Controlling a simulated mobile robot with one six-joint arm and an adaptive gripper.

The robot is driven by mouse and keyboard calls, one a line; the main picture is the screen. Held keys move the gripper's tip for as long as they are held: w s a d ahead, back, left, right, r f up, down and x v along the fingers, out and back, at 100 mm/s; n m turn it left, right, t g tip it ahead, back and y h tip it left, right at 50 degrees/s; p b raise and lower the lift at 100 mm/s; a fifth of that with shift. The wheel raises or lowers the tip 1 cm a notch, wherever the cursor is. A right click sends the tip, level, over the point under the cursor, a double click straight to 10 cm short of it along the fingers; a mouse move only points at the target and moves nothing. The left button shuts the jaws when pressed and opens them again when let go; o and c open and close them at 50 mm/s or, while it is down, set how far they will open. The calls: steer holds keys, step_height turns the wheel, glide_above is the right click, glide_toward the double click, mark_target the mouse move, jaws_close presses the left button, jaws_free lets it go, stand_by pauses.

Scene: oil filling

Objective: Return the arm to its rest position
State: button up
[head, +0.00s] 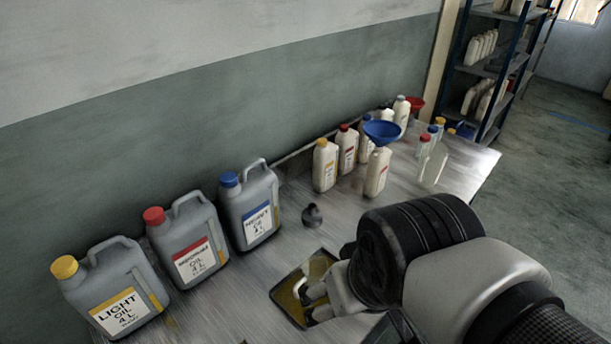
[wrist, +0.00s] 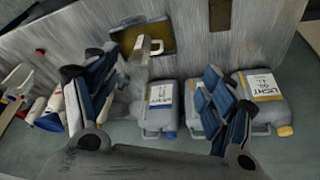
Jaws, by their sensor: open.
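My gripper (wrist: 155,105) is open in the wrist view, with blue-padded fingers spread wide at left and right. Between the fingers, a pale see-through vessel (wrist: 142,66) with a handle shows by the tray (wrist: 180,40); I cannot tell how far it is below them. In the head view my arm reaches in from the lower right over the table (head: 235,300), and it hides the fingers. A pale handled shape (head: 311,288) shows at the tray (head: 278,294), partly hidden by my arm.
Three grey oil cans stand along the wall: yellow-capped (head: 115,285), red-capped (head: 188,240) and blue-capped (head: 250,205). A small dark object (head: 312,215) lies mid-table. Several bottles and a blue funnel (head: 382,131) stand at the far end. Shelves (head: 495,70) stand beyond.

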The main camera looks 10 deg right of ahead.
steer(key=shift+s+d+r+m, duration=0.15)
steer(key=shift+s+d+r, duration=0.15)
steer(key=shift+s, duration=0.2)
steer(key=shift+s+d+r+m, duration=0.15)
steer(key=shift+s+d, duration=0.2)
steer(key=shift+s, duration=0.15)
